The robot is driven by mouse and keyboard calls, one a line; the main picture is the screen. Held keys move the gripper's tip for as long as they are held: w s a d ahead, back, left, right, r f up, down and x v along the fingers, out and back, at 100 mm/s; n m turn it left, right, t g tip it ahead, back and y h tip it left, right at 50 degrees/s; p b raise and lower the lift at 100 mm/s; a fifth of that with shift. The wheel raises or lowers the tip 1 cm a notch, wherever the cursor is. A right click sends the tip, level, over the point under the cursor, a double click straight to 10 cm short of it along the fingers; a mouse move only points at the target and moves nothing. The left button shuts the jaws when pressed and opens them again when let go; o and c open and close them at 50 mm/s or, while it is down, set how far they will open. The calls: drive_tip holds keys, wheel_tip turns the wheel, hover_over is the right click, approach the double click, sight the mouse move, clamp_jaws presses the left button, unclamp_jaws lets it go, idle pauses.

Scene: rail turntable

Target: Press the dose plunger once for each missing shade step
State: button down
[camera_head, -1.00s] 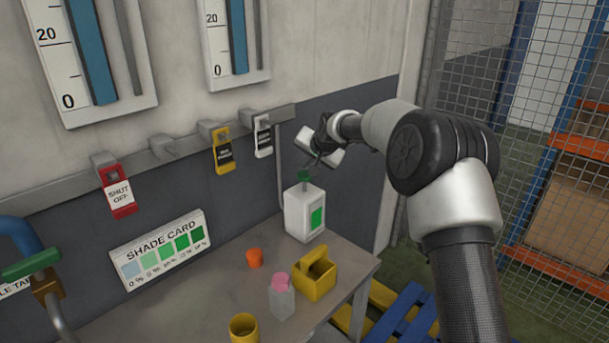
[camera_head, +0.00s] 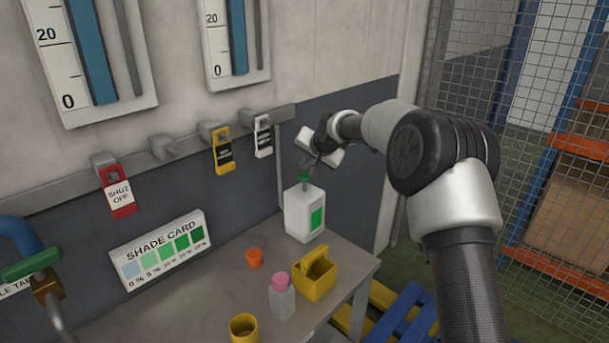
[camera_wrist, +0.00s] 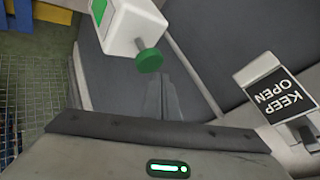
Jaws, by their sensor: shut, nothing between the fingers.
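The dose dispenser (camera_head: 299,222) is a white box with a green patch, standing at the back of the bench by the wall. Its green plunger (camera_head: 304,176) sticks up from the top. In the wrist view the plunger's round green head (camera_wrist: 149,60) stands out from the white body (camera_wrist: 131,22). My gripper (camera_head: 311,165) is shut and empty, just above the plunger; contact cannot be told. In the wrist view its fingertips (camera_wrist: 158,82) lie close to the plunger head. The shade card (camera_head: 160,250) leans on the wall, with a pale blue swatch and several greens growing darker.
Red (camera_head: 117,193), yellow (camera_head: 223,151) and white (camera_head: 263,138) tags hang from the wall rail. Mesh fencing is at right.

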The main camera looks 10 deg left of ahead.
sight(305, 175)
drive_tip(key=shift+f, duration=0.1)
idle(0.3)
drive_tip(key=shift+f+b, duration=0.3)
drive_tip(key=shift+b, duration=0.1)
drive_tip(key=shift+s+f+b, duration=0.1)
drive_tip(key=shift+f+b, duration=0.95)
drive_tip(key=shift+f, duration=0.5)
idle(0.9)
drive_tip(key=shift+r, duration=0.1)
drive_tip(key=shift+r+p, duration=1)
drive_tip(key=shift+r, duration=0.75)
drive_tip(key=shift+r, duration=0.15)
drive_tip(key=shift+r+p, duration=1.55)
drive_tip(key=shift+r, duration=0.9)
